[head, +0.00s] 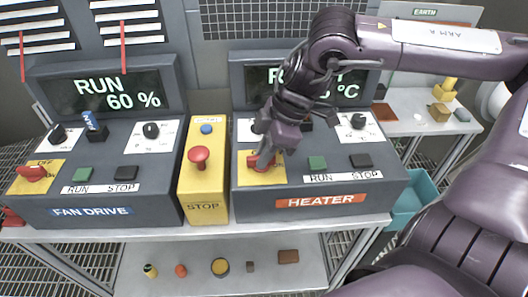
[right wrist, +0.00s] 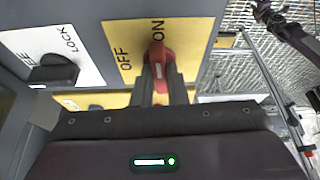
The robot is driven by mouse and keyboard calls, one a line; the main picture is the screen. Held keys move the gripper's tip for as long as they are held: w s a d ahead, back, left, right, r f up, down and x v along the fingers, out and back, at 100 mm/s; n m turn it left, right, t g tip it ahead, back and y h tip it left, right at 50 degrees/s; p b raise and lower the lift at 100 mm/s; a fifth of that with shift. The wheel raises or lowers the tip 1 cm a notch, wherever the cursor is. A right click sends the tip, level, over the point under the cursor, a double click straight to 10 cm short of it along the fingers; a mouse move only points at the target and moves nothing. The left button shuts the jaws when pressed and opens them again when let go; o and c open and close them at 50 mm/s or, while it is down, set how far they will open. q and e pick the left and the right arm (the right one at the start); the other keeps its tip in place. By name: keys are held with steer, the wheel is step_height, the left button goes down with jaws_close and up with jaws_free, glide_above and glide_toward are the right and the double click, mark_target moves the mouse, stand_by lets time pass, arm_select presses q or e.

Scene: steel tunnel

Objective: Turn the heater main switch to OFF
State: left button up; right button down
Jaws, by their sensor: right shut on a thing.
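The heater console (head: 318,198) is the right one of two dark grey consoles on the bench. Its main switch is a red handle on a yellow plate (head: 262,178) marked OFF and ON. My right gripper (head: 264,158) comes down over this switch and partly hides it in the head view. In the right wrist view, my right gripper (right wrist: 163,88) is shut on the red main switch (right wrist: 158,62). The handle's far end lies close to the word ON, with OFF to its left. My left gripper (right wrist: 264,14) shows small and dark at upper right there; its jaws are unclear.
Left of the heater stands a yellow STOP box (head: 204,180) with a red mushroom button (head: 199,156). The fan drive console (head: 110,190) is further left. Black knobs and RUN and STOP buttons sit near the switch. A teal bin (head: 410,205) is at right.

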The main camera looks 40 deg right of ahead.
steer(key=n+g, duration=0.1)
steer(key=n, duration=0.2)
steer(key=n+g+b, duration=0.1)
steer(key=n, duration=0.1)
steer(key=shift+w+n+y, duration=0.2)
steer(key=shift+n+y, duration=0.1)
steer(key=shift+n, duration=0.1)
steer(key=n+g+b, duration=0.1)
steer(key=n, duration=0.1)
steer(key=shift+w+n, duration=0.1)
steer(key=shift+n, duration=0.3)
steer(key=n+g, duration=0.1)
steer(key=n, duration=0.1)
steer(key=shift+n, duration=0.3)
steer(key=n+g+h, duration=0.1)
steer(key=n, duration=0.1)
steer(key=shift+w+r+n+p, duration=0.1)
steer(key=shift+n+p, duration=0.2)
steer(key=n+p, duration=0.1)
steer(key=n, duration=0.1)
steer(key=shift+a+n+g+h+p, duration=0.1)
steer(key=shift+n+g+h+p, duration=0.2)
steer(key=shift+h+p, duration=0.1)
steer(key=shift+n+p, duration=0.35)
steer(key=shift+n, duration=0.05)
steer(key=c, duration=1.4)
jaws_free()
steer(key=shift+c, duration=0.2)
